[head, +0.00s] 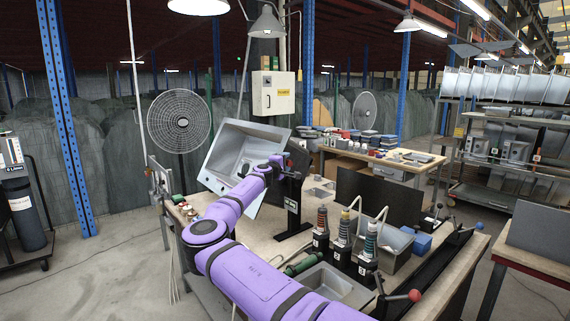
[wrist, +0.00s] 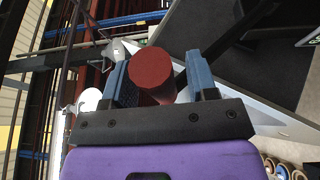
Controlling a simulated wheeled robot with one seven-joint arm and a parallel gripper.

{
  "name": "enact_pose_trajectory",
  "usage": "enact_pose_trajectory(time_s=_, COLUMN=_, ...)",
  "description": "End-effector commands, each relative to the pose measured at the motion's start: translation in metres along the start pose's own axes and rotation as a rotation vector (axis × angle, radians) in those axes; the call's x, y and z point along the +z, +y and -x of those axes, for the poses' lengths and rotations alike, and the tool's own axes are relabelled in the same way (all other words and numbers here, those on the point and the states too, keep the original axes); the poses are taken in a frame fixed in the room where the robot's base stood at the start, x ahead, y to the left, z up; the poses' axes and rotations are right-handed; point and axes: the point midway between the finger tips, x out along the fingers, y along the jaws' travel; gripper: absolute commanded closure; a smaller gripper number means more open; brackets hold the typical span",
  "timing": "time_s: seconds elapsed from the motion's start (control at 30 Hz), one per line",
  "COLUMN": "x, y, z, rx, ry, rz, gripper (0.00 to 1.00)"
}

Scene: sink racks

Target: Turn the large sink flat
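The large sink (head: 228,150) is a grey steel basin. It stands steeply tilted at the back left of the workbench, its bowl facing my side. My purple arm reaches across its lower right part and hides some of it. My gripper (head: 289,170) is at the sink's right side, by a dark stand. In the wrist view, a red cylindrical handle (wrist: 152,70) lies between the two blue fingers of my gripper (wrist: 160,80). A gap shows between the handle and the right finger, so the gripper looks open around it. Contact with the left finger is unclear.
The workbench (head: 395,282) holds bottle-like tools (head: 321,228), a dark upright panel (head: 364,196) and a second, smaller sink (head: 335,283) near the front. A lever with a red knob (head: 414,295) is at the front right. A fan (head: 178,121) stands behind the large sink.

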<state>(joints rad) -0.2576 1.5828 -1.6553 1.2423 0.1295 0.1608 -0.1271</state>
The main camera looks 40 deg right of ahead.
Motion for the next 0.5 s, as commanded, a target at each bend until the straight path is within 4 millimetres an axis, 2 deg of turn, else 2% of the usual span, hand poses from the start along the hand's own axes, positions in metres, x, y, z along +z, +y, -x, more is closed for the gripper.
enact_pose_trajectory(time_s=0.03, x=0.0000, y=0.0000, z=0.0001, rx=0.000, ry=0.000, rz=0.000, gripper=0.59)
enact_pose_trajectory(time_s=0.2, x=-0.0001, y=-0.0001, z=0.0002, rx=0.000, ry=0.000, rz=0.000, gripper=0.98)
enact_pose_trajectory(time_s=0.5, x=0.0005, y=0.0012, z=-0.0010, rx=-0.011, ry=0.000, rz=-0.005, gripper=1.00)
